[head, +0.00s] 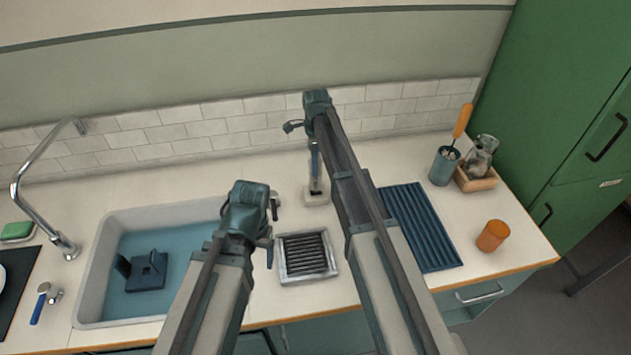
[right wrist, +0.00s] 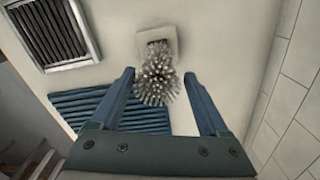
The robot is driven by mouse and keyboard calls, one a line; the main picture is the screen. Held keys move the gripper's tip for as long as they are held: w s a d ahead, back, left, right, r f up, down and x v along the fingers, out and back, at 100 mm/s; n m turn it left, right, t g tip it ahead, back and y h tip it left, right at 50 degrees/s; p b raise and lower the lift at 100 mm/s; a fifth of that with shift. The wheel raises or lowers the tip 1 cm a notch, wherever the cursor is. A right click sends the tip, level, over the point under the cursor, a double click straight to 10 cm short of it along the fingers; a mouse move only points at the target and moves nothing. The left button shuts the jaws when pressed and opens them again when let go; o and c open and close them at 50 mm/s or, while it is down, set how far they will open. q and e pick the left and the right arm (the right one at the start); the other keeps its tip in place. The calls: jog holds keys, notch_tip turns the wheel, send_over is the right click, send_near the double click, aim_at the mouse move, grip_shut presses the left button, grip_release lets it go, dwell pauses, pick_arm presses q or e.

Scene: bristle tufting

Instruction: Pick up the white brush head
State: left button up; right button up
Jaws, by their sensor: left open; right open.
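The white brush head (right wrist: 154,82) shows in the right wrist view as a round cluster of pale bristles facing the camera, on a square off-white block (right wrist: 157,38). In the head view this block (head: 317,199) is on the counter near the back wall, and my right arm hides most of what stands on it. My right gripper (right wrist: 159,74) is open, with one finger on each side of the bristles; I cannot tell whether either touches. My left gripper (head: 273,237) is open and empty, above the counter between sink and grated tray.
The sink (head: 92,290) holds a dark blue fixture (head: 148,271). A grated metal tray (head: 306,279) and a ribbed blue mat (head: 436,246) flank my right arm. An orange cup (head: 492,236) and a blue cup (head: 442,169) stand right. The tiled wall (head: 220,127) is close behind.

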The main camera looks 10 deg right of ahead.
aim_at(316, 179)
jog(key=shift+s+f+b, duration=0.1)
jog(key=shift+f+b, duration=2.5)
jog(key=shift+f, duration=0.05)
jog(key=shift+r, duration=0.1)
grip_shut()
